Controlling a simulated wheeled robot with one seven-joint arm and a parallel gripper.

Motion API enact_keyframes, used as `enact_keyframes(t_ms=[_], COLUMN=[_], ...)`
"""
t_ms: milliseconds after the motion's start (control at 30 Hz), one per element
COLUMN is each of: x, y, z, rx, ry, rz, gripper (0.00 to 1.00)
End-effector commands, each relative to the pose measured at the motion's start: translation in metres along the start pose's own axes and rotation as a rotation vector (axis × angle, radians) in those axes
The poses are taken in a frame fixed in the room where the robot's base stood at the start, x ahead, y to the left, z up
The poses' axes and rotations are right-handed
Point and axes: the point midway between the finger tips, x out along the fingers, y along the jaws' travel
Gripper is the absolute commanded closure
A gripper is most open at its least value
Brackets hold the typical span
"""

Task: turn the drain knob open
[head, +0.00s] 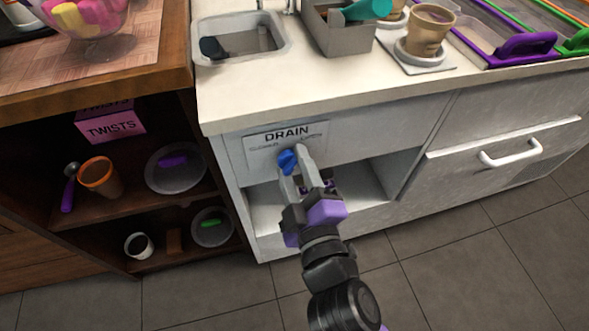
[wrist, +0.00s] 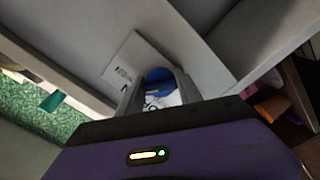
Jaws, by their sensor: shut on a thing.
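The blue drain knob (head: 287,161) is on the white cabinet front, below the counter edge, on a grey plate (head: 262,139) labelled "DRAIN". Smaller words stand at the plate's left and right; the left one seems to read "CLOSED", the right one is too small to read surely. My gripper (head: 291,168) is shut on the knob, with its fingers on either side of it. The knob's blue top also shows between the fingers in the wrist view (wrist: 158,75). The fingers hide part of the knob, and I cannot tell its exact turn.
A sink (head: 240,45) is in the counter above. An open cabinet shelf (head: 350,197) lies below the plate, with a white drawer handle (head: 510,151) to the right. A wooden shelf unit at the left holds plates and cups. The tiled floor in front is clear.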

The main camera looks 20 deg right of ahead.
Motion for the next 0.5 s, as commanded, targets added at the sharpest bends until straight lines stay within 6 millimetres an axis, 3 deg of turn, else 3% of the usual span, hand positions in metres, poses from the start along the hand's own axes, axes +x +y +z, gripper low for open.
enact_keyframes(t_ms=[500], x=[-0.0002], y=[-0.0024], z=[0.0017], rx=[0.189], ry=[-0.004], rz=[-0.002], gripper=[0.99])
